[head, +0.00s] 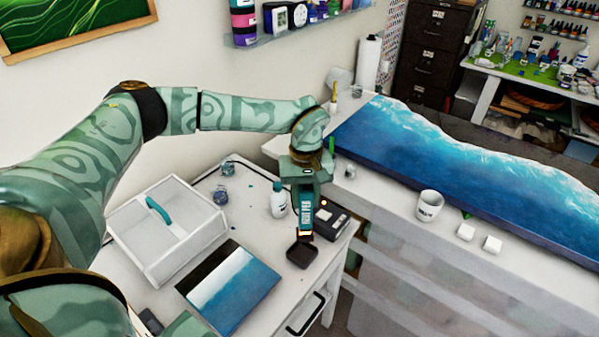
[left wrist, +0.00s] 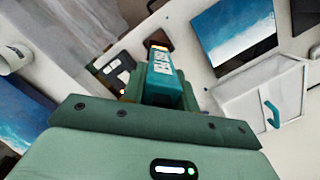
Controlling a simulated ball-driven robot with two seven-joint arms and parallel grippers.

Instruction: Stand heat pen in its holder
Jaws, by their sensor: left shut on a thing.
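My left gripper (head: 306,172) is shut on the teal heat pen (head: 306,212), which has white lettering and a glowing orange tip pointing down. The pen also shows in the left wrist view (left wrist: 163,82), reaching away from my jaws. A small dark square open cup, seemingly the holder (head: 302,255), stands on the white side table near its front right edge. In the head view the pen's tip shows just above the cup's back rim. The gap between them is hard to judge. In the left wrist view the tip overlaps the dark cup (left wrist: 153,37). My right gripper is not in view.
A dark box-shaped device (head: 332,217) sits close right of the pen. A white bottle (head: 279,200) stands close left. A white caddy with a teal handle (head: 125,228) and a blue-and-white panel (head: 236,292) lie left. A long bench carries a blue wave slab (head: 400,150) and a mug (head: 429,205).

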